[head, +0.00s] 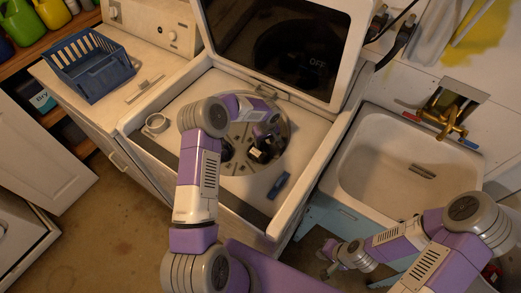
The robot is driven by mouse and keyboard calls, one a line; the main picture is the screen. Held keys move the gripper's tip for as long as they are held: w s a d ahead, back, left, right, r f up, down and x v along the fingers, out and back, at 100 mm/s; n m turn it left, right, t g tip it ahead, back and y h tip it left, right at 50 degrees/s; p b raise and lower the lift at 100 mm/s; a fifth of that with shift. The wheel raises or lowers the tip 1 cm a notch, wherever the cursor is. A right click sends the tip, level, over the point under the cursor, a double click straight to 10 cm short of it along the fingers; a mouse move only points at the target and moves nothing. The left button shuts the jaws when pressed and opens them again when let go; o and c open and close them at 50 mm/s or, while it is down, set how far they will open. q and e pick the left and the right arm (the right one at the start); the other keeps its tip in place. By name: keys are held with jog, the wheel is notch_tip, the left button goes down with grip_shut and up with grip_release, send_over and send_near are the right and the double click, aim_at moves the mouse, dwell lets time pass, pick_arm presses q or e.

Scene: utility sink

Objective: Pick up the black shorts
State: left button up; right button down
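My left arm reaches over the open top-loading washing machine (185,100). Its gripper (262,152) points down over the round drum opening in the machine's top. The gripper's dark fingers are small and blend with the dark surroundings, so I cannot tell if they are open or shut. A dark patch (227,150) shows beside the arm at the drum; I cannot tell if it is the black shorts. No black shorts can be clearly made out; the arm hides part of the drum. My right gripper (328,259) hangs low in front of the sink, away from the machine.
The raised lid (285,45) stands behind the drum. A blue basket (90,65) sits on the neighbouring machine at left. A white sink (385,165) with a brass faucet (443,115) is at right. A small blue object (279,185) lies near the machine's front edge.

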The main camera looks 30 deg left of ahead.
pick_arm(q)
grip_shut()
dwell(0.3)
